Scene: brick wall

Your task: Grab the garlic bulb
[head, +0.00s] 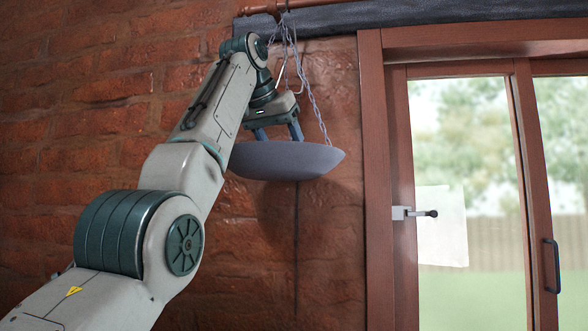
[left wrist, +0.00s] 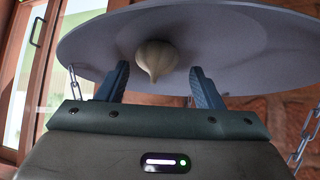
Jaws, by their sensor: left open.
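The garlic bulb (left wrist: 155,58) is pale and round with a pointed tip, and it lies in a hanging grey bowl (left wrist: 225,40). In the left wrist view it is just beyond and between the fingertips of my left gripper (left wrist: 158,80), which is open and empty. In the head view the bowl (head: 288,160) hangs from chains, and my left gripper (head: 278,131) reaches down to its rim from above. The bowl's wall hides the garlic bulb in the head view. My right gripper is in neither view.
A brick wall (head: 110,95) stands behind the bowl. A brown-framed glass door (head: 467,190) with a handle (head: 420,213) is at the right.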

